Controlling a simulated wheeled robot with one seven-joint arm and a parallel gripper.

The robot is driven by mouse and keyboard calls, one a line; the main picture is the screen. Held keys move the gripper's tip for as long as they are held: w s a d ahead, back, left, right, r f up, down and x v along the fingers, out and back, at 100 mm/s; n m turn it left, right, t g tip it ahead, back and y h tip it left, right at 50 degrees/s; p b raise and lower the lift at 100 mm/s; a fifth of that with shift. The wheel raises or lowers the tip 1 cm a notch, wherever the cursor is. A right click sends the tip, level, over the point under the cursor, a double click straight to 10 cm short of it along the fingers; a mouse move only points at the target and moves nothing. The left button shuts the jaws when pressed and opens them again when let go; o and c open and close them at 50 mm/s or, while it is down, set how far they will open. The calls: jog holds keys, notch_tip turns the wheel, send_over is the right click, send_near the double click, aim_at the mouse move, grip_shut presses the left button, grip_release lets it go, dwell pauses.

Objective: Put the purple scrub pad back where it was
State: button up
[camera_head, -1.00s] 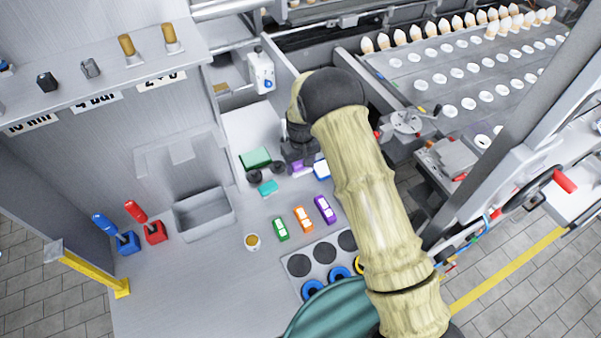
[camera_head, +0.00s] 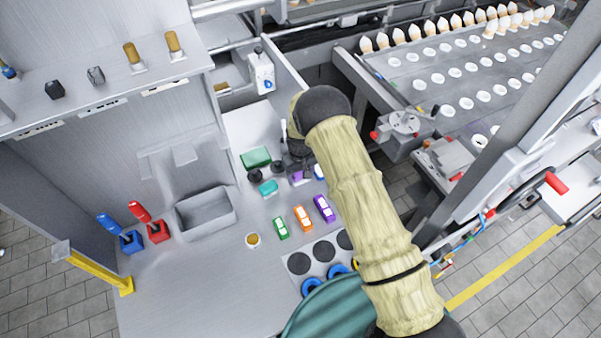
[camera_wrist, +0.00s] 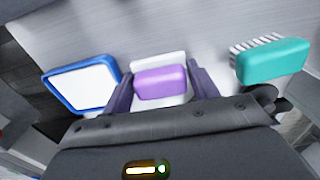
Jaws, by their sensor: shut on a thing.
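The purple scrub pad (camera_wrist: 160,82) is between the two fingers of my gripper (camera_wrist: 161,85) in the wrist view, and the fingers are shut on it. A white strip shows along its far edge; I cannot tell if it is part of the pad. In the head view the pad (camera_head: 297,176) is a small purple patch below my dark wrist, partly hidden. It is over or on the grey counter (camera_head: 190,285); I cannot tell if it touches.
A teal brush (camera_wrist: 273,62) lies right of the pad in the wrist view, a blue-rimmed white item (camera_wrist: 84,86) left. The head view shows a green block (camera_head: 256,157), small toy cars (camera_head: 303,217), a grey bin (camera_head: 205,210) and a small cup (camera_head: 252,240).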

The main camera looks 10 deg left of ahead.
aim_at(301, 173)
jog(key=shift+f, duration=0.15)
jog(key=o, duration=0.7)
jog(key=shift+c, duration=0.2)
notch_tip(301, 173, up, 12)
jog(key=b, duration=0.4)
jog(key=shift+b, duration=0.4)
jog(key=shift+r, duration=0.2)
